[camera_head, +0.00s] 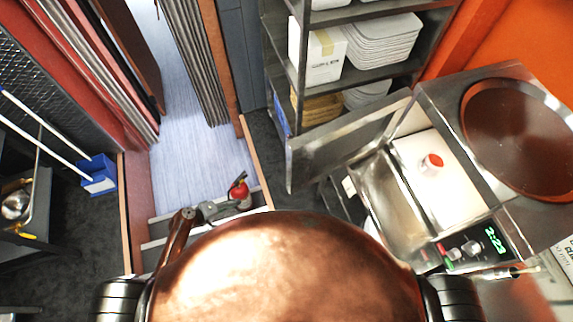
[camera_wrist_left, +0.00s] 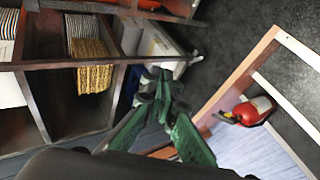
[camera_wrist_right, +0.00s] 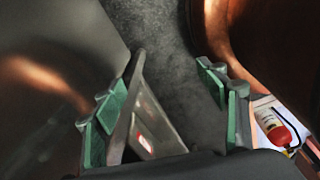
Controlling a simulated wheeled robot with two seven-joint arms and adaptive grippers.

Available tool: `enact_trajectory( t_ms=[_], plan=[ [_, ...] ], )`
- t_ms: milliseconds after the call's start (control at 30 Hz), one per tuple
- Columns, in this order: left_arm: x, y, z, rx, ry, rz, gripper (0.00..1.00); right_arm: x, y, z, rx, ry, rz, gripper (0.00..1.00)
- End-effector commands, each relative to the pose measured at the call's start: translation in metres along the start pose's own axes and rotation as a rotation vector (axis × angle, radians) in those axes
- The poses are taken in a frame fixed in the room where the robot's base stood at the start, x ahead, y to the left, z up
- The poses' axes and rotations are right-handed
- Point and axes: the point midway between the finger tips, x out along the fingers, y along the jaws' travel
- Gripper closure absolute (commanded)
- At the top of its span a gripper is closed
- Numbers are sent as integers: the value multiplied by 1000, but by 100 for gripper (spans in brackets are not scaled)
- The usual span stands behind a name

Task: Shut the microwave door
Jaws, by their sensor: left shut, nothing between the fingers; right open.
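The microwave (camera_head: 445,180) stands at the right in the head view, with its front open. Its grey door (camera_head: 335,148) is swung wide out to the left. A white item with a red top (camera_head: 432,163) is inside on a pale surface. My left gripper (camera_head: 213,210) is left of the door and apart from it, and its fingers are shut and empty in the left wrist view (camera_wrist_left: 158,82). My right gripper (camera_wrist_right: 165,100) is open in the right wrist view, with a dark panel visible between or beyond its fingers. I do not make it out in the head view.
A shelf rack (camera_head: 300,85) with stacked white plates (camera_head: 380,42) and a white box (camera_head: 318,55) stands behind the door. A red fire extinguisher (camera_head: 240,190) is near my left gripper. A round brown dish (camera_head: 530,135) sits atop the microwave. Dark floor shows beside the door.

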Motion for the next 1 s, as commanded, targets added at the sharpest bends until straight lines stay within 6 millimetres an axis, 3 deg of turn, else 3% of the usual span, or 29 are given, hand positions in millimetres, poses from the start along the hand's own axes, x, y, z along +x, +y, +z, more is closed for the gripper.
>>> enact_trajectory(
  t_ms=[33, 100, 200, 300, 400, 567, 1000],
  plan=[
    [-8, 62, -4, 3, -40, 108, 100, -6, 3, -10, -2, 12, 3, 33],
    [-20, 135, 2, -1, -109, 245, 100, -10, 5, -19, -4, 24, 5, 33],
    [-44, 218, 19, 7, -209, 400, 100, -15, 6, -25, -5, 32, 6, 33],
    [-66, 273, 37, 20, -293, 506, 100, -17, 7, -25, -5, 31, 6, 33],
    [-82, 304, 49, 29, -347, 567, 100, -19, 6, -21, -4, 26, 6, 33],
    [-84, 324, 59, 31, -375, 598, 100, -23, 5, -11, -1, 14, 5, 33],
    [-28, 363, 83, 30, -372, 597, 100, -45, 2, -15, 0, 16, 1, 33]
  ],
)
